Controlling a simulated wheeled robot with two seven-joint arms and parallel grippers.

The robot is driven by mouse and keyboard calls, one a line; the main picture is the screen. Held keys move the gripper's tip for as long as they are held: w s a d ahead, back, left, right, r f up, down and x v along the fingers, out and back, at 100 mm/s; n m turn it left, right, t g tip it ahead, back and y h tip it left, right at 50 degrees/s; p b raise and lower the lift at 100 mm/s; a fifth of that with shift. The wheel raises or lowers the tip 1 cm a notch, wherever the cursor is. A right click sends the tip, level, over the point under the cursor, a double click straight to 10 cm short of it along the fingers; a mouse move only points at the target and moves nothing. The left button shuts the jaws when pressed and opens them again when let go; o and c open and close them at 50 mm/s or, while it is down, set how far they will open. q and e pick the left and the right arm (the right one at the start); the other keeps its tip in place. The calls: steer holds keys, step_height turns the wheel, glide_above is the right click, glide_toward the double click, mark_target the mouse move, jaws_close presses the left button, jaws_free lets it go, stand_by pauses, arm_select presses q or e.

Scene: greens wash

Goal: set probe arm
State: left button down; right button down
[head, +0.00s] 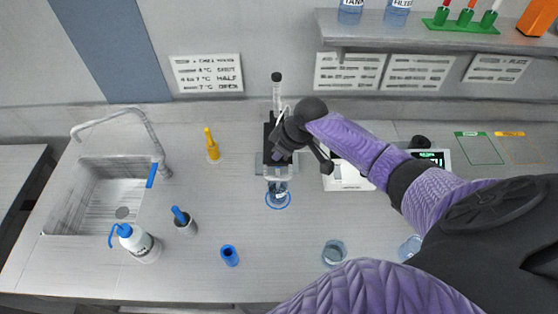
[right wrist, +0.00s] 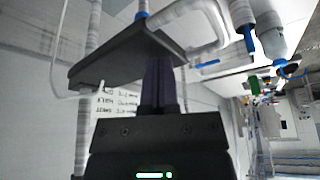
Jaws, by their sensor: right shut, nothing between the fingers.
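The probe stand has an upright pole (head: 277,90) at the back middle of the bench. Its dark probe arm (right wrist: 115,55) shows as a flat dark bracket in the right wrist view. A beaker (head: 278,188) stands below, on a blue ring mark (head: 278,201). My right gripper (head: 276,152) is at the stand, over the beaker, and hides much of the probe arm. Its fingers (right wrist: 160,75) are shut with nothing between them and overlap the bracket in the wrist view; whether they touch it I cannot tell. My left gripper is not in view.
A sink (head: 75,205) with a tap is at left. A white meter (head: 347,177) is right of the stand. Another beaker (head: 333,252) is in front.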

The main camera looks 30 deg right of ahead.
mark_target(283, 161)
steer(key=shift+f+b, duration=1.7)
steer(key=shift+f, duration=0.55)
step_height(283, 161, up, 8)
steer(key=p, duration=0.8)
steer(key=shift+r+p, duration=0.2)
steer(key=shift+p, duration=0.1)
steer(key=shift+f, duration=0.2)
